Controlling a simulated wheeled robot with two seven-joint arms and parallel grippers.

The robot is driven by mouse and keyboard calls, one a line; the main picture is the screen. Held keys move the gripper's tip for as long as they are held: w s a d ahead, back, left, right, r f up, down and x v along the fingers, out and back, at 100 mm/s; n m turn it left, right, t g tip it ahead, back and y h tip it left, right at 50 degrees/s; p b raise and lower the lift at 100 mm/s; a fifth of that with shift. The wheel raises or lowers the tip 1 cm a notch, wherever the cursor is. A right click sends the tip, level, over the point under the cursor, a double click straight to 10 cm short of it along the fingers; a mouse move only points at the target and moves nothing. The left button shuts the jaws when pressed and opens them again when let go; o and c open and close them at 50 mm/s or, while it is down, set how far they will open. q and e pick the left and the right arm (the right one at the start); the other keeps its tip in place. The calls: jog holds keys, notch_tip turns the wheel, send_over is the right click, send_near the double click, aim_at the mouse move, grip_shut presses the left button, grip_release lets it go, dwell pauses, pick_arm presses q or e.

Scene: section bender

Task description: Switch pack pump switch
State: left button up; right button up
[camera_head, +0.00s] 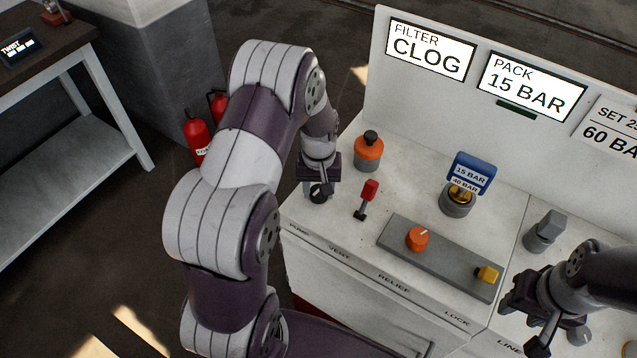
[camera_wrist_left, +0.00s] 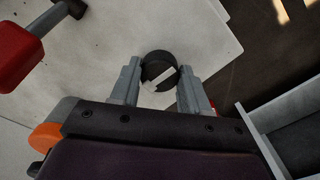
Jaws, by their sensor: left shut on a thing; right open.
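The pump switch is a round black knob (camera_wrist_left: 158,68) with a white bar across it, near the corner of the white console top. In the head view the black knob (camera_head: 317,196) shows partly under my left gripper (camera_head: 321,186), above the PUMP label. My left gripper is shut on the knob; in the left wrist view its two grey fingers lie on either side of it. My right gripper (camera_head: 530,322) is open and empty over the console's right part, near the LINE label.
A red lever (camera_head: 370,190), an orange-capped part (camera_head: 369,150), an orange knob (camera_head: 417,238), a yellow switch (camera_head: 487,275) and a blue gauge (camera_head: 471,172) stand on the console. Displays read FILTER CLOG (camera_head: 430,50) and PACK 15 BAR (camera_head: 530,87). A table (camera_head: 60,160) stands left.

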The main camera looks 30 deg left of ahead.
pick_arm(q)
jog(key=shift+r+n, duration=0.1)
jog(key=shift+n, duration=0.5)
jog(key=shift+w, duration=0.1)
jog(key=o, duration=1.1)
jog(key=shift+c, duration=0.2)
notch_tip(320, 180, up, 13)
jog(key=shift+f+p, duration=0.2)
jog(key=shift+p, duration=0.2)
